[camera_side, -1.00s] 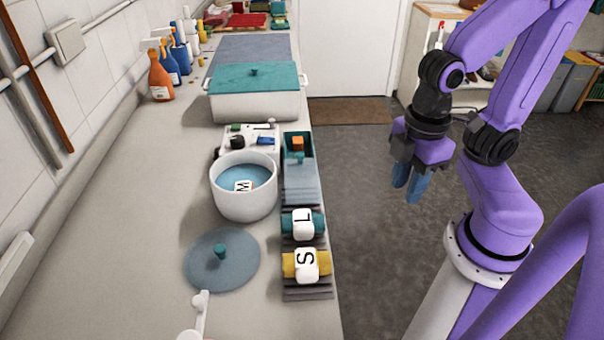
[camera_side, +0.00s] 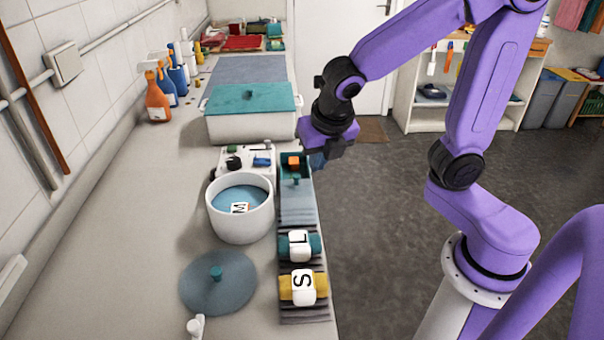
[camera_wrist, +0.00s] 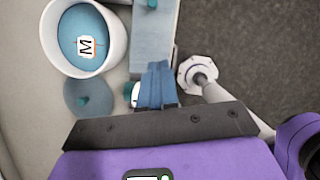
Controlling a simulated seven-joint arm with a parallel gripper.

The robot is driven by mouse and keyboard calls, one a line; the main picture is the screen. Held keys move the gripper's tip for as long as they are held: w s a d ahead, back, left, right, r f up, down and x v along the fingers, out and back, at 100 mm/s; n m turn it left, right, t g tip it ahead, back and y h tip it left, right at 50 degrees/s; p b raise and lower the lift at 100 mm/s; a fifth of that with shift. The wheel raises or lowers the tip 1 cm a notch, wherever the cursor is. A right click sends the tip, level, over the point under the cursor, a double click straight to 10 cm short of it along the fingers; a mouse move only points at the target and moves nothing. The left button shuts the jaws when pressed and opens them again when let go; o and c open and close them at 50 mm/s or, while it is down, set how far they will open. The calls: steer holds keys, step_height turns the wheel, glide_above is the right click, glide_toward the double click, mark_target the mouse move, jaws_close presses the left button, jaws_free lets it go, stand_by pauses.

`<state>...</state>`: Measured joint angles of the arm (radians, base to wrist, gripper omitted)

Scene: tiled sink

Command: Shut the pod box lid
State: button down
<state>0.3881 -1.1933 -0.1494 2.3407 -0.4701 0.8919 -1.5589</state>
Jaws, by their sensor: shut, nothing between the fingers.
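The pod box is a narrow teal box (camera_side: 283,159) near the counter's right edge, with an orange cube (camera_side: 294,162) showing in its uncovered far end. Its grey-blue lid (camera_side: 298,208) lies slid towards the near side and has a small teal knob (camera_side: 296,182). The lid also shows in the wrist view (camera_wrist: 152,40), with the knob (camera_wrist: 152,3) at the top edge. My gripper (camera_side: 317,161) is shut and empty, just right of the box's open end in the side view. Its blue fingers (camera_wrist: 156,68) overlap the lid's near part in the wrist view.
A white pot (camera_side: 240,222) with an M cube (camera_side: 239,208) stands left of the box. Blocks marked L (camera_side: 300,245) and S (camera_side: 303,287) sit in front of it. A round pot lid (camera_side: 218,284) lies nearby. A large lidded casserole (camera_side: 252,115) stands behind.

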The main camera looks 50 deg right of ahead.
glide_toward(299, 186)
steer(key=f, duration=0.1)
steer(key=s+f, duration=0.1)
steer(key=s+a+f, duration=0.1)
steer(key=f, duration=0.1)
steer(key=shift+s, duration=0.1)
steer(key=shift+w+d, duration=0.25)
steer(key=shift+w, duration=0.3)
steer(key=shift+w+d, duration=0.2)
steer(key=shift+w, duration=0.35)
steer(key=shift+w+d, duration=0.35)
steer(key=shift+w, duration=0.4)
steer(key=shift+d, duration=0.1)
steer(key=w+d, duration=0.9)
steer(key=shift+w+d, duration=0.4)
